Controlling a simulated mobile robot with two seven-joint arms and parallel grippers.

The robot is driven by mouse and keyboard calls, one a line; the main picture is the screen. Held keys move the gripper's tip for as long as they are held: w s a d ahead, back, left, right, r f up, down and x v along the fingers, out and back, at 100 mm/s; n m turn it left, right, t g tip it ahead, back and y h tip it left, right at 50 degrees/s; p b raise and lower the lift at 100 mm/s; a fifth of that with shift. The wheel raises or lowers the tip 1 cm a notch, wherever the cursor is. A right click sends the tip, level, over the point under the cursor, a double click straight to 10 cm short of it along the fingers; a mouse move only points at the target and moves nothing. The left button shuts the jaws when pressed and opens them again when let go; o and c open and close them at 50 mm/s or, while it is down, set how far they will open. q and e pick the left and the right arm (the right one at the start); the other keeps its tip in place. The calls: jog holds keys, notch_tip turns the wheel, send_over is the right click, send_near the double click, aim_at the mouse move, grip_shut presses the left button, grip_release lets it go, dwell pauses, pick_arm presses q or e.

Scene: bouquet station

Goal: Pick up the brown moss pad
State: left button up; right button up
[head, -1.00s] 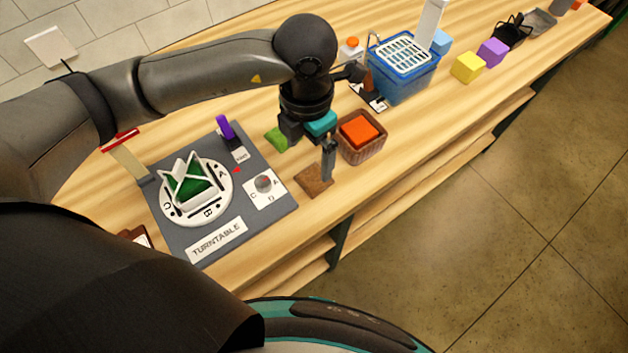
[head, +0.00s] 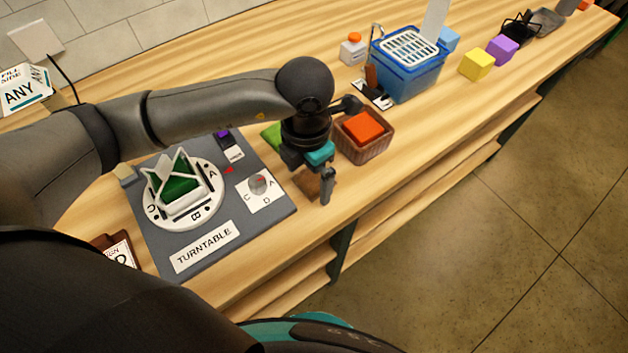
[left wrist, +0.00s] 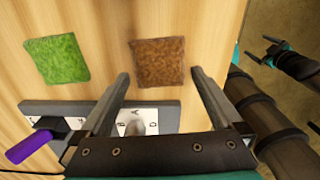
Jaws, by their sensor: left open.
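The brown moss pad (head: 306,184) is a flat brown square on the wooden table, just right of the turntable board. My left gripper (head: 318,186) is over it in the head view and partly hides it. In the left wrist view the brown moss pad (left wrist: 158,62) shows whole, in line with the gap between the two fingers. My left gripper (left wrist: 160,74) is open and nothing is held. A second gripper, my right one (left wrist: 264,48), is small at the upper right of that view, away from the pad; its jaw state is unclear.
A green moss pad (left wrist: 57,60) lies beside the brown one. The turntable (head: 160,238) is to the left. A basket (head: 370,152) holding an orange block is close on the right. A blue crate (head: 405,79) stands farther back. The table's front edge is near.

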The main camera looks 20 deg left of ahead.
pick_arm(q)
jog(key=c, duration=1.2)
jog(key=shift+r, duration=0.15)
